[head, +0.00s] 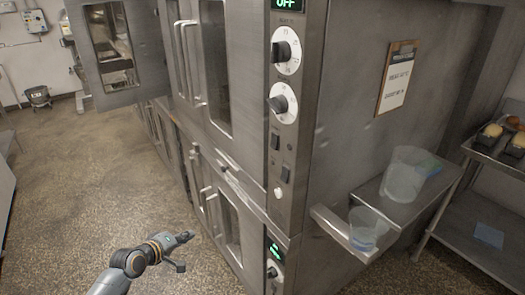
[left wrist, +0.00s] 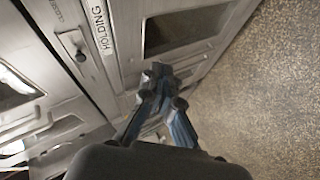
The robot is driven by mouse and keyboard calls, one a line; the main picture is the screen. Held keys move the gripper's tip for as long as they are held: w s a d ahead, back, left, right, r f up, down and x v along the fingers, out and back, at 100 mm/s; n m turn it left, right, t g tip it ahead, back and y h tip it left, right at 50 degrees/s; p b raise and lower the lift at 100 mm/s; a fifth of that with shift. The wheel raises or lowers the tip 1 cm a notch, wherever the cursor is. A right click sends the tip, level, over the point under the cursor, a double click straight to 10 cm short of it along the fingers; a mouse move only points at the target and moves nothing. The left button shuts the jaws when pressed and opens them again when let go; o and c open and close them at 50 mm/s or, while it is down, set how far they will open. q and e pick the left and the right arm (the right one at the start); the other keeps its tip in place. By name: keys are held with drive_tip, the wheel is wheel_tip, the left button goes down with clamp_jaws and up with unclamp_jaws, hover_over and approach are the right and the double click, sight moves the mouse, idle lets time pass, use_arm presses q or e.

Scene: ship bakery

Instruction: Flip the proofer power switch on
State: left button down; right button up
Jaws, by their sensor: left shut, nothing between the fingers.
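A tall steel oven-like cabinet has a control panel (head: 284,110) on its front edge. Its green upper display (head: 288,4) reads OFF. Two dark rocker switches, an upper one (head: 275,142) and a lower one (head: 285,174), sit below two dials. I cannot tell which switch is the proofer's or how they are set. A second green display (head: 274,250) is lower down, its text too small to read. My left gripper (head: 186,238) is shut and empty, in front of the lower doors, left of the panel. In the left wrist view its fingertips (left wrist: 158,70) point toward the cabinet front.
A label reading HOLDING (left wrist: 101,30) shows in the left wrist view. A clipboard (head: 397,77) hangs on the side wall. The speckled floor (head: 80,190) at left is mostly clear.

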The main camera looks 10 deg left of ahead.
use_arm(q)
drive_tip(key=w+d+r+t+h, duration=0.1)
drive_tip(key=d+r, duration=0.1)
drive_tip(key=r, duration=0.6)
drive_tip(key=w+d+r+h, duration=0.1)
drive_tip(key=d+r+h, duration=0.1)
drive_tip(key=r, duration=0.6)
drive_tip(key=s+d+r+h, duration=0.2)
drive_tip(key=s+d+r, duration=0.1)
drive_tip(key=r, duration=0.5)
drive_tip(key=s+d+r+m+h, duration=0.1)
drive_tip(key=s+d+r+h, duration=0.2)
drive_tip(key=d+r, duration=0.3)
wheel_tip(320, 180, up, 3)
drive_tip(key=shift+s+r+g, duration=0.15)
drive_tip(key=shift+s+g, duration=0.25)
drive_tip(key=shift+s, duration=0.25)
drive_tip(key=p, duration=0.4)
approach(273, 147)
drive_tip(key=x, duration=0.5)
drive_tip(key=shift+w+d, duration=0.2)
drive_tip(key=shift+w, duration=0.15)
drive_tip(key=shift+w+d+p, duration=0.3)
drive_tip(key=shift+w+d, duration=0.15)
